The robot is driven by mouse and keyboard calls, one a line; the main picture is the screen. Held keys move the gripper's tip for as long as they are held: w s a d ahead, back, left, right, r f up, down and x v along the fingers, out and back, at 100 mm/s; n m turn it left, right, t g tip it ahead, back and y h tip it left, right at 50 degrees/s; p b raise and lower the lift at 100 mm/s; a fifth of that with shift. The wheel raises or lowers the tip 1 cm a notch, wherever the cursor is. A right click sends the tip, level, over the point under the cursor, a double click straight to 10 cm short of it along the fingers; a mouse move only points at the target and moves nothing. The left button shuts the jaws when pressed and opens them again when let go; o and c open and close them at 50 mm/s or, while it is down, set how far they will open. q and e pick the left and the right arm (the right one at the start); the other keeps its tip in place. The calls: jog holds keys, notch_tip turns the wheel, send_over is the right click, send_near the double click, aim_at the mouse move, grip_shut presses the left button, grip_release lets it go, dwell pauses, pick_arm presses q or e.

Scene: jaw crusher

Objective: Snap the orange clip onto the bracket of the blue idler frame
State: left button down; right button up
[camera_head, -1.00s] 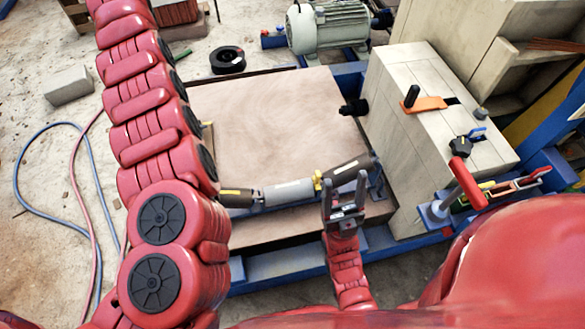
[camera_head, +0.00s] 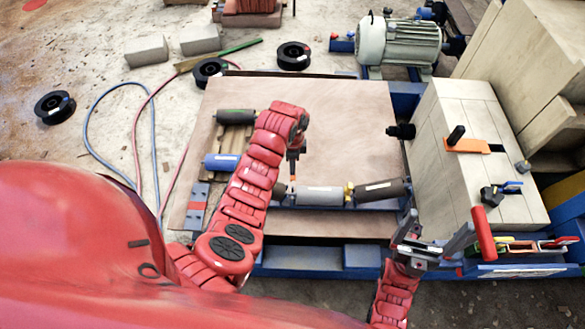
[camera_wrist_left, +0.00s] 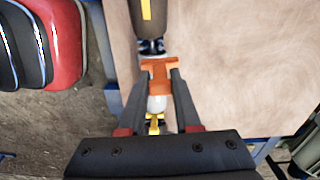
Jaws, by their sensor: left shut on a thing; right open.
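My left gripper (camera_head: 294,158) is shut on the orange clip (camera_wrist_left: 158,70). In the left wrist view the clip sits between the two fingertips, its wider end facing away from the palm. In the head view the clip is a small orange patch just left of the board's middle, above the left part of the roller row. The blue idler frame (camera_head: 330,207) carries a grey roller (camera_head: 318,195) and a dark roller (camera_head: 382,190). My left forearm hides its left end, and I cannot make out clip-to-bracket contact. My right gripper (camera_head: 436,232) is open at the right.
A red-handled clamp (camera_head: 485,233) stands close beside my right gripper. The pale crusher block (camera_head: 470,110) rises at right, with an orange-based handle (camera_head: 467,146) on top. A blue roller (camera_head: 221,162) lies left of my forearm.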

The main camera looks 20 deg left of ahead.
aim_at(292, 177)
pick_arm(q)
jog(key=shift+s+d+f+m, duration=0.2)
jog(key=shift+s+f, duration=0.15)
jog(key=shift+s, duration=0.15)
jog(key=shift+s+d+f+m, duration=0.2)
jog(key=shift+s+f, duration=0.1)
jog(key=shift+s, duration=0.2)
jog(key=shift+a, duration=0.1)
jog(key=shift+f+b, duration=2.1)
jog(key=shift+f, duration=0.9)
jog(key=shift+b, duration=0.3)
jog(key=shift+f+b, duration=0.9)
jog(key=shift+f, duration=0.35)
jog(key=shift+r, duration=0.15)
